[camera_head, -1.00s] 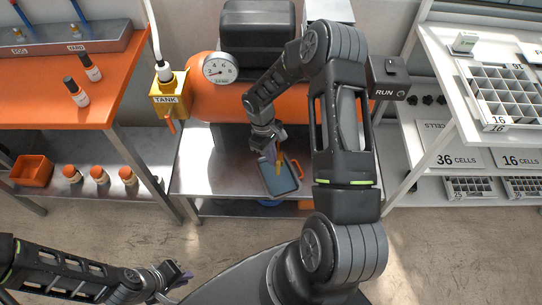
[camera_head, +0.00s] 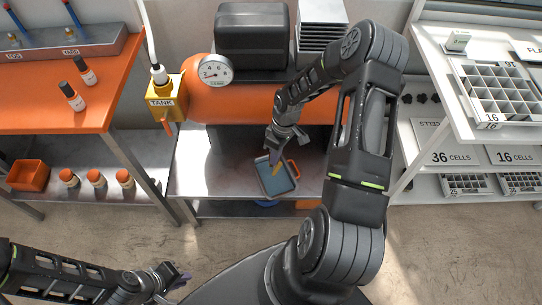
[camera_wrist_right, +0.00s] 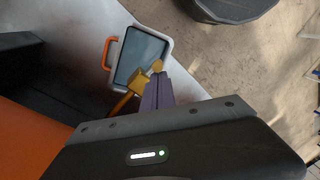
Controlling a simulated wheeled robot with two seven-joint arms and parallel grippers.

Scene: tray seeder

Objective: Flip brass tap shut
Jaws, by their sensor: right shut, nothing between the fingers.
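The brass tap (camera_head: 291,178) hangs under the orange air tank, over a grey-blue pan (camera_head: 278,190) with an orange handle. It also shows in the right wrist view (camera_wrist_right: 141,79) as a yellow body with a rounded end. My right gripper (camera_head: 276,160) is shut with nothing between its fingers. In the right wrist view its purple fingers (camera_wrist_right: 157,92) are right beside the tap; I cannot tell whether they touch it. The lever's position is unclear. My left gripper (camera_head: 180,277) is low at the left, away from the tap; its opening is too small to judge.
The orange air tank (camera_head: 200,105) with a gauge (camera_head: 215,70) lies above the metal shelf (camera_head: 215,175). A yellow TANK valve block (camera_head: 163,96) is at its left. An orange bench (camera_head: 60,110) stands left, and white shelving (camera_head: 440,120) with cell trays stands right.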

